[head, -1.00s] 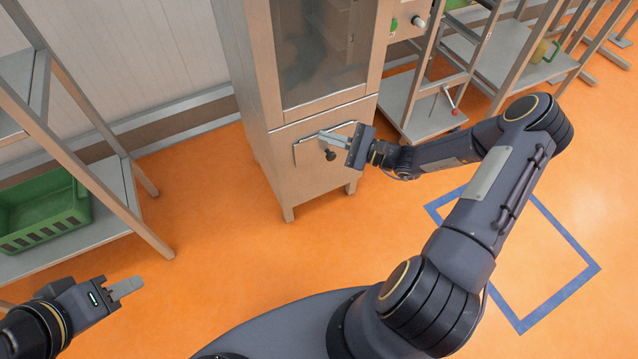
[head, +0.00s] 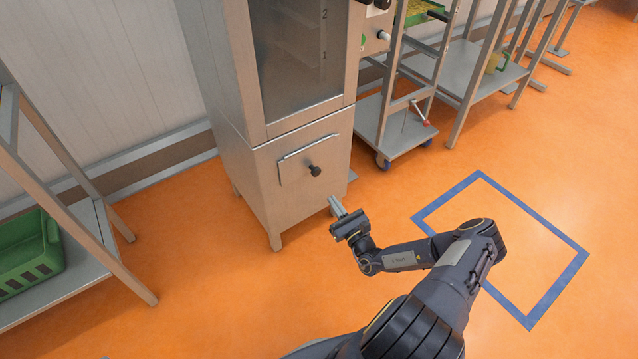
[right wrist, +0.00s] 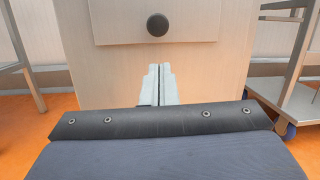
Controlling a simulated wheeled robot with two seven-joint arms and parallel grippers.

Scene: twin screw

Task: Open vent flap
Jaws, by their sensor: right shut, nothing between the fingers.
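The vent flap (head: 296,166) is a flat panel low on the front of the steel cabinet, below its glass door. A dark round knob (head: 315,170) sits on its right part. The flap lies about flush with the cabinet front, with a thin rim along its top. In the right wrist view the knob (right wrist: 157,25) is at the top centre, on the flap (right wrist: 205,27). My right gripper (head: 335,205) is shut and empty, apart from the flap, below and to the right of the knob. Its fingertips (right wrist: 159,70) show together in the right wrist view. My left gripper is out of view.
A steel rack with a green crate (head: 28,262) stands at the left. A wheeled trolley (head: 398,128) stands close to the cabinet's right side. Orange floor is free in front of the cabinet, with a blue taped outline (head: 530,225) at the right.

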